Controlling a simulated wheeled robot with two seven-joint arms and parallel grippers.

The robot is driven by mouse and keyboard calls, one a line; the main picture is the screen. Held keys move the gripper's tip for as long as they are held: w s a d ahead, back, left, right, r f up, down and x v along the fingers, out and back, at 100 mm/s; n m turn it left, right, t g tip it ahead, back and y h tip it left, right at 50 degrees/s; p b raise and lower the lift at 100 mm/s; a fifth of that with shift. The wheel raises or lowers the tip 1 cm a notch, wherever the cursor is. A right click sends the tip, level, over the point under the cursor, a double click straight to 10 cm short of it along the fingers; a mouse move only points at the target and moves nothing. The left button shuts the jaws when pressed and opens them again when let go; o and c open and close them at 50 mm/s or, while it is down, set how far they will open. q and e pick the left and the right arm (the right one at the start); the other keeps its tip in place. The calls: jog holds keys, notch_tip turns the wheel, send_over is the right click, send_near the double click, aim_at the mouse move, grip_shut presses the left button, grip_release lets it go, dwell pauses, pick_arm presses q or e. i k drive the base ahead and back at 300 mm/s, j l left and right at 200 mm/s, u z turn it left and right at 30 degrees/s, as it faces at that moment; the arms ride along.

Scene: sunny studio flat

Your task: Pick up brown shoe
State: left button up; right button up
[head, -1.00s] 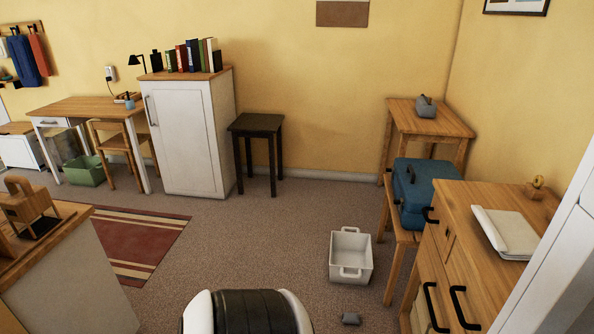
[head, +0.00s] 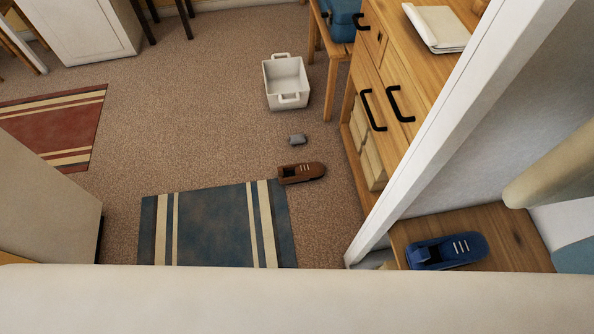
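The brown shoe (head: 302,173) lies on the carpet in the middle of the head view. Its toe points right, and its heel end is at the edge of the blue striped rug (head: 210,225). Neither of my grippers shows in the view. A broad pale surface fills the bottom of the picture and hides what is below it.
A small grey object (head: 298,139) lies just beyond the shoe, with a white bin (head: 272,98) behind it. A wooden drawer unit (head: 372,72) and a white upright panel (head: 450,125) stand to the right. A blue shoe (head: 447,251) rests on a wooden surface (head: 520,235).

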aim_at(301, 171)
jog(key=i+j+z, duration=0.1)
jog(key=z, duration=0.75)
jog(key=i+j+z, duration=0.1)
jog(key=j+z, duration=0.25)
jog(key=j, duration=0.15)
jog(key=j+z, duration=0.35)
jog(key=j, duration=0.15)
jog(key=j+z, duration=0.35)
jog(key=j, duration=0.2)
